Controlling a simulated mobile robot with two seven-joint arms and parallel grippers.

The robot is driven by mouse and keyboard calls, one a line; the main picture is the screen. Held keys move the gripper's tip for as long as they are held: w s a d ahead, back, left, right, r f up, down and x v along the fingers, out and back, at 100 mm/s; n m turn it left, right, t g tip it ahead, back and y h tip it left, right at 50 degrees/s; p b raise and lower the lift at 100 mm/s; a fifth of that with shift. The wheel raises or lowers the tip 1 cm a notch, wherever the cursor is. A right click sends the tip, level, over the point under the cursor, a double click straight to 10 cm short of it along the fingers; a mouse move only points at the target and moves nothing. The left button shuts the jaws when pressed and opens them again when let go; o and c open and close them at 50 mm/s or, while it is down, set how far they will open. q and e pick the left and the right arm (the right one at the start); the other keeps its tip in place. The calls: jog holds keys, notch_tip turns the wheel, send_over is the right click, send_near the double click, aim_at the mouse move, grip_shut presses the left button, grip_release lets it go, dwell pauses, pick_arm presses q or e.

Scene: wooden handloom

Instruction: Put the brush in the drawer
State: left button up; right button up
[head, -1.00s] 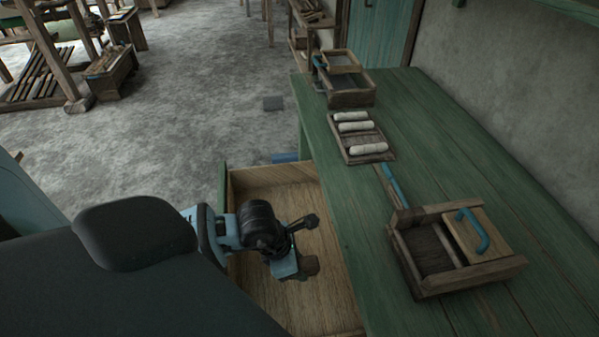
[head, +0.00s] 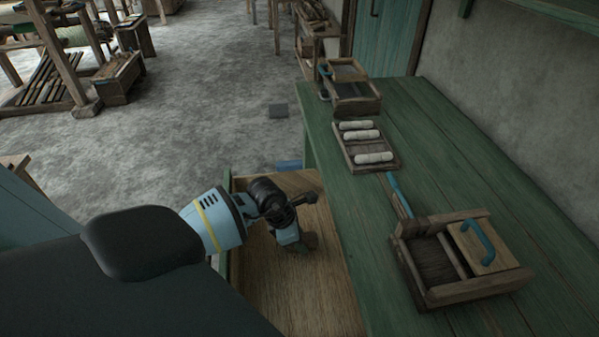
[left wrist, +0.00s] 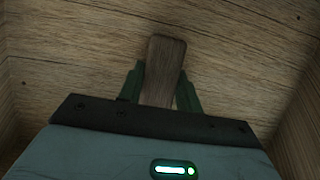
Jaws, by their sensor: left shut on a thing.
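The brush shows in the left wrist view as a dark brown wooden piece (left wrist: 163,70) between the two green fingers. My left gripper (left wrist: 161,90) is shut on it. In the head view my left gripper (head: 305,240) is over the open drawer (head: 320,295), with a small dark part of the brush (head: 311,240) showing at the fingers. The drawer has a light wooden floor and walls, and pulls out from the green table. In the left wrist view the drawer's boards (left wrist: 80,55) fill the background. Whether the brush touches the drawer floor cannot be told. My right gripper is not in view.
On the green table (head: 440,150) stand a wooden box with a blue-handled lid (head: 470,285), a tray (head: 352,158) with three white rolls, and another wooden box (head: 352,100). The table edge borders the drawer on the right.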

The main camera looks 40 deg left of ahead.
pick_arm(q)
jog(key=shift+f, duration=0.75)
jog(key=shift+f, duration=0.15)
jog(key=o, duration=1)
jog(key=shift+o, duration=0.2)
jog(key=shift+r, duration=0.35)
jog(key=v, duration=0.7)
jog(key=shift+s+a, duration=0.1)
